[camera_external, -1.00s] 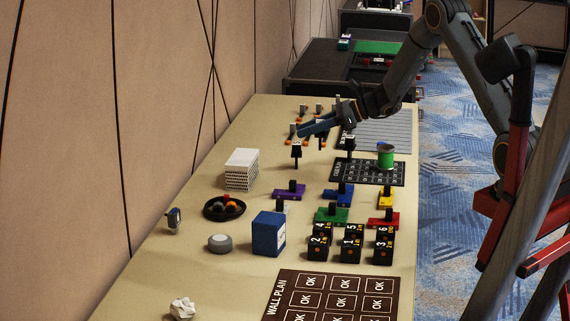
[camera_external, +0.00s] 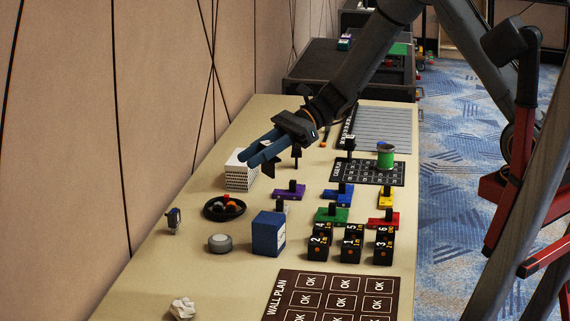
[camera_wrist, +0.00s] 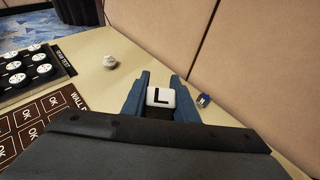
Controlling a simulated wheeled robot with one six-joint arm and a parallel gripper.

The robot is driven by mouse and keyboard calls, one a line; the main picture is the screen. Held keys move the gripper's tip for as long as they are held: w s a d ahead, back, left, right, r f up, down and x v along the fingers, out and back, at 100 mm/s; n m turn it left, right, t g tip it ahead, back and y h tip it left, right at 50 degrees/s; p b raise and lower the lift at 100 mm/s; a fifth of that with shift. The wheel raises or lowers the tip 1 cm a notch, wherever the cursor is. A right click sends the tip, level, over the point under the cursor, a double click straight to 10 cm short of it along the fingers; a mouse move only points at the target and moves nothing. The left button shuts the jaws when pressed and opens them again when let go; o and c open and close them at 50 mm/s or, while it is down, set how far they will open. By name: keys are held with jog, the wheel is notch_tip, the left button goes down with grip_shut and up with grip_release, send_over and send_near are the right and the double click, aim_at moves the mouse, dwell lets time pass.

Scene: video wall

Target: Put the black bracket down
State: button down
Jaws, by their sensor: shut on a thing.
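My gripper (camera_external: 248,159) is shut on the black bracket (camera_external: 268,170), which hangs below the blue fingers in the external view. In the wrist view the bracket's white face with a black L (camera_wrist: 160,97) sits between the fingertips (camera_wrist: 161,80). The gripper is above the left part of the beige table, in front of the white stack (camera_external: 238,178) in the picture. The exact gap between bracket and table cannot be told. Another small black piece (camera_external: 296,157) stands on the table to the right of the held bracket.
A dark round dish (camera_external: 214,212) with small balls, a grey puck (camera_external: 220,243) and a blue box (camera_external: 268,234) stand nearer the camera. Purple (camera_external: 289,193), blue, green, red and yellow pieces stand to the right. The wall runs along the left edge.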

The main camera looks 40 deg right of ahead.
jog(key=s+a, duration=0.2)
jog(key=s, duration=0.1)
jog(key=p, duration=0.2)
send_over(256, 221)
jog(key=shift+n+g, duration=0.3)
jog(key=shift+g, duration=0.1)
jog(key=shift+f, duration=4.7)
jog(key=shift+f, duration=0.2)
jog(key=c, duration=1.4)
grip_release()
